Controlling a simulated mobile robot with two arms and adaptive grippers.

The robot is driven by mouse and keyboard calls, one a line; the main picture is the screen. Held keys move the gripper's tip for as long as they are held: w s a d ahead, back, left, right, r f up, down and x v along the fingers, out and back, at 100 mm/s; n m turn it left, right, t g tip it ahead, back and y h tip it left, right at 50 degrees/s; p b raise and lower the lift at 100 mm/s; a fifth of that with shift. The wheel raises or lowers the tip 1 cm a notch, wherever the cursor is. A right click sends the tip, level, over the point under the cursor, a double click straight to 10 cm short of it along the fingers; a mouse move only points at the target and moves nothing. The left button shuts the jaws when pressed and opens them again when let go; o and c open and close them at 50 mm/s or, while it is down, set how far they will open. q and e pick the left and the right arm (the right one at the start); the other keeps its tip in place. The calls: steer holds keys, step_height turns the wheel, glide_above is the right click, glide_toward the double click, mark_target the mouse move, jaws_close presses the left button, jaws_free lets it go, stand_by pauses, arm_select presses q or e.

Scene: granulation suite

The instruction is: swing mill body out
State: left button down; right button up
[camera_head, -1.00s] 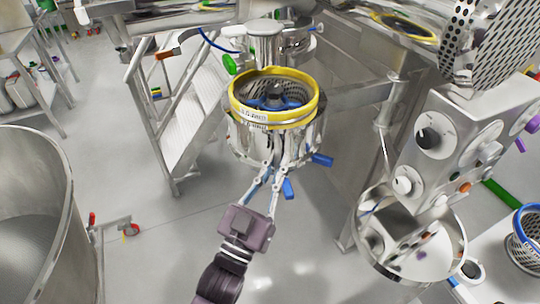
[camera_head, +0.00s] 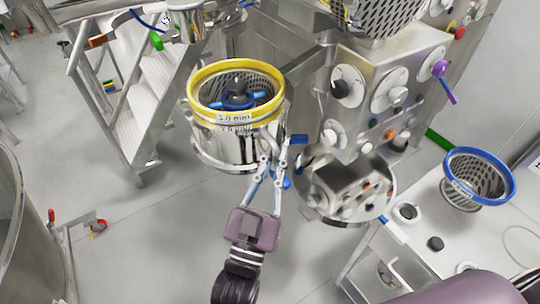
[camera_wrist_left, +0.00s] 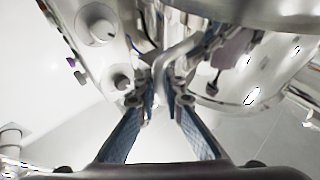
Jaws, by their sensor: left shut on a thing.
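The mill body (camera_head: 218,150) is a steel cylinder with a yellow-rimmed screen (camera_head: 200,112) in its open top and a dark hub with blue arms inside. It hangs upright in the middle of the head view. My left gripper (camera_head: 272,160) is at its front right side, shut on a handle. In the left wrist view the fingers close around a bent metal bar (camera_wrist_left: 176,56), beside the curved steel body (camera_wrist_left: 270,75). The fingers hide part of the grip. My right gripper is out of view.
A control box with dials (camera_head: 365,75) stands to the right, with a round steel part (camera_head: 318,205) below it. A blue-rimmed basket (camera_head: 455,190) stands on a white bench at the right. Steps (camera_head: 135,130) are at the left. Floor in front is clear.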

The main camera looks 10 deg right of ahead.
arm_select(q)
steer(key=shift+s+d, duration=0.2)
steer(key=c, duration=2.2)
jaws_free()
steer(key=shift+c, duration=0.2)
steer(key=shift+o, duration=1.1)
steer(key=shift+s+d, duration=0.2)
steer(key=shift+d, duration=0.1)
steer(key=shift+w+a, duration=0.1)
steer(key=shift+a, duration=0.15)
steer(key=v, duration=1.2)
steer(key=shift+w, duration=0.1)
